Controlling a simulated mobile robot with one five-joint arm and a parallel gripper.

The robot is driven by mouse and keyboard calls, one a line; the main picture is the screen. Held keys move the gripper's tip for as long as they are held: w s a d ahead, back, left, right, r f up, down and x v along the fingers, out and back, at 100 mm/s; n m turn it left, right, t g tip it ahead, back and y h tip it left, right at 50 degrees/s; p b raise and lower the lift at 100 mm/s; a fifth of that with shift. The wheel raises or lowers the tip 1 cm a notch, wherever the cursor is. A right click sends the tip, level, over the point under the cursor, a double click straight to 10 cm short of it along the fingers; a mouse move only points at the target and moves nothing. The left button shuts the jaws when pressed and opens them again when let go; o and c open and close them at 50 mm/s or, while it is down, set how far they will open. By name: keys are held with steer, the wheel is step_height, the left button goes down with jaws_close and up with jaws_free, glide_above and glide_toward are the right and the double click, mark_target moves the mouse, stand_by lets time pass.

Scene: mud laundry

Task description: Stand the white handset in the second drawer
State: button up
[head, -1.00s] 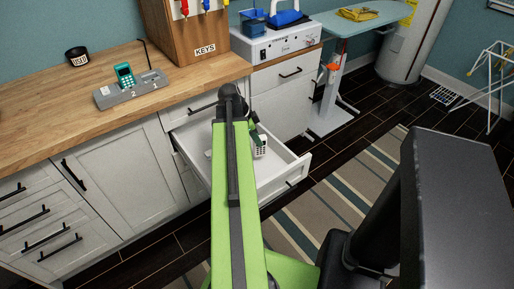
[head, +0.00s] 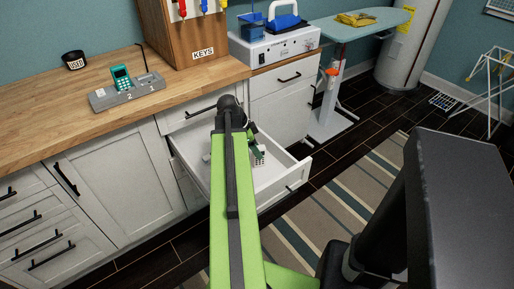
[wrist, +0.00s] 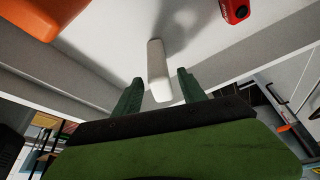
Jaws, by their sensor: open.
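The white handset (head: 259,157) is inside the open second drawer (head: 270,196), below a shut top drawer. My gripper (wrist: 160,76) is open, with a visible gap on each side of the handset. In the head view my gripper (head: 254,143) is over the drawer, partly hidden by my arm. The handset's contact with the drawer floor is not clear.
A grey dock (head: 128,92) with a teal handset (head: 121,77) stands on the wooden counter (head: 60,115). In the wrist view, an orange object (wrist: 35,15) and a red object (wrist: 235,10) lie in the drawer at either side. The drawer walls are close around my gripper.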

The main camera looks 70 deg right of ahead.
steer(key=shift+r, duration=0.1)
steer(key=shift+r+p, duration=0.25)
steer(key=shift+p, duration=0.1)
steer(key=p+v, duration=1)
steer(key=v, duration=0.1)
steer(key=shift+w+r+p, duration=0.15)
steer(key=shift+r+p, duration=0.15)
steer(key=shift+a, duration=0.1)
